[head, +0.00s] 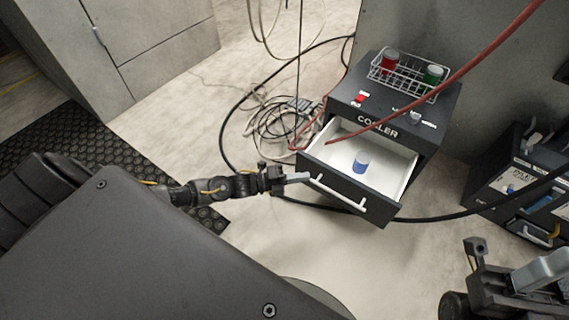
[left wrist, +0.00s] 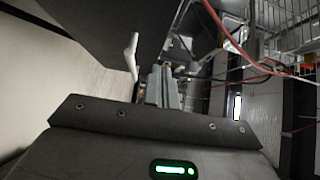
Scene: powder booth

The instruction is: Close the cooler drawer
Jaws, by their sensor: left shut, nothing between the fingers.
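The dark cooler (head: 400,108) stands at the upper right of the head view. Its drawer (head: 392,212) is pulled out, with a white inside and a pale bar handle (head: 338,194) on its front. A blue-and-white container (head: 361,162) stands in the drawer. My left gripper (head: 305,177) is shut and empty, its fingertips close to the left part of the drawer front. Whether they touch it, I cannot tell. In the left wrist view the fingers (left wrist: 162,87) point at a dark panel with a white handle (left wrist: 131,55) beside them. My right gripper (head: 510,270) is at the lower right, partly cut off.
A wire rack (head: 408,78) with a red and a green container stands on the cooler top. A red hose (head: 460,75) hangs across the cooler. Coiled cables (head: 275,125) lie on the floor to its left. Dark bins (head: 515,180) stand at the right.

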